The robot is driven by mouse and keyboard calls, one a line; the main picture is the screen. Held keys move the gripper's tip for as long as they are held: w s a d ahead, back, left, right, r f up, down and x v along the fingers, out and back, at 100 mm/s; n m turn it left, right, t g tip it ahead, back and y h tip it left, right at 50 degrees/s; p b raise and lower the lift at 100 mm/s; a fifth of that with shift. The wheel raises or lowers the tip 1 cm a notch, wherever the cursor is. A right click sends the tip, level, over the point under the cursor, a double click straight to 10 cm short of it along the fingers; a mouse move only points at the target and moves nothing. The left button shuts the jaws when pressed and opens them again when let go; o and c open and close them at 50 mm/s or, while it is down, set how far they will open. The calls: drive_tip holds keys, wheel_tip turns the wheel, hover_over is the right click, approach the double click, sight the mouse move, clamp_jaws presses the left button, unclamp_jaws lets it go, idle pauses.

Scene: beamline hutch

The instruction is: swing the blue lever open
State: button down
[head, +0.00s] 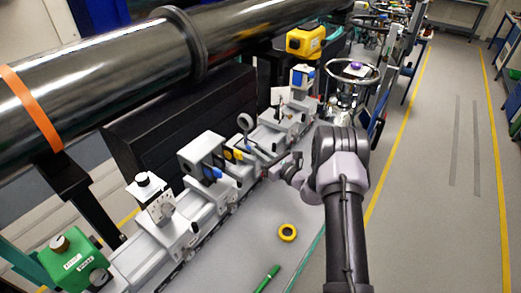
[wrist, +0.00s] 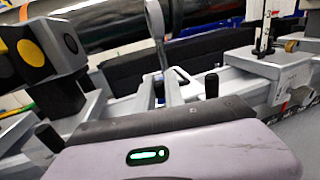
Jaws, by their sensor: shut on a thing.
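My gripper (head: 272,170) is at the front side of the grey rail of instruments (head: 207,205), beside the carriage with the round ring mount (head: 245,122).
A yellow-black block (wrist: 32,50) is left of the ring mount (wrist: 155,38). Black knobs (wrist: 211,85) stand up close by. A large dark pipe (head: 120,75) runs behind.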

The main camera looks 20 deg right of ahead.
drive_tip(key=m+h, duration=0.2)
drive_tip(key=h, duration=0.1)
drive_tip(key=a+m+t+h, duration=0.1)
drive_tip(key=m+h, duration=0.1)
drive_tip(key=h, duration=0.1)
drive_tip(key=shift+s+a, duration=0.15)
drive_tip(key=shift+a+m+h+p, duration=0.15)
drive_tip(key=shift+m+h+p, duration=0.1)
drive_tip(key=shift+m+h, duration=0.6)
drive_tip(key=shift+a+m+h+p, duration=0.15)
drive_tip(key=shift+m+h, duration=0.3)
drive_tip(key=shift+h, duration=0.8)
drive_tip(key=c, duration=1.4)
unclamp_jaws()
drive_tip(key=s+a, duration=0.1)
drive_tip(key=s, duration=0.7)
drive_tip(key=s+a, duration=0.2)
drive_tip(key=s, duration=0.7)
drive_tip(key=shift+a+b, duration=0.25)
drive_tip(key=shift+b, duration=0.1)
